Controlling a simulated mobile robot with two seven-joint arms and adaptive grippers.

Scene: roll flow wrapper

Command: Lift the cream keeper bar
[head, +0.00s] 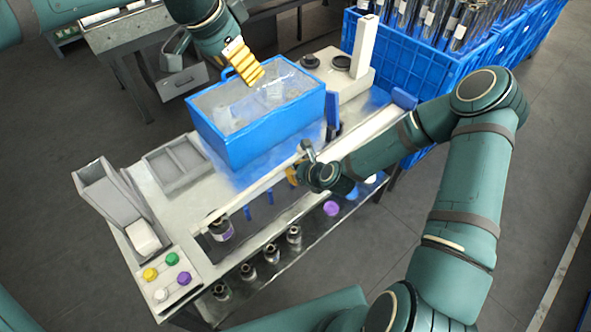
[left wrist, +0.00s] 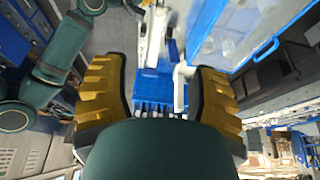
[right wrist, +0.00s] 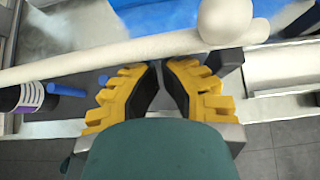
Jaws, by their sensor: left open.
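The cream keeper bar (head: 255,194) runs along the bench's near side, in front of the blue bin (head: 262,138). In the right wrist view the bar (right wrist: 120,52) crosses the top of the picture, with a rounded cream knob (right wrist: 226,18) toward its right end. My right gripper (head: 292,174) is at the bar's right end. In the right wrist view its fingertips (right wrist: 161,64) are drawn together at the bar's lower edge, with nothing visible between them. Contact with the bar is unclear. My left gripper (head: 252,72) is open and empty above the bin's far side.
A grey chute (head: 100,190) and a panel of coloured buttons (head: 166,275) are at the bench's left end. Several dark bottles (head: 270,254) stand on the lower shelf. Blue crates (head: 400,65) of bottles stand behind, at the right. A cream post (head: 364,45) rises at the bench's far corner.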

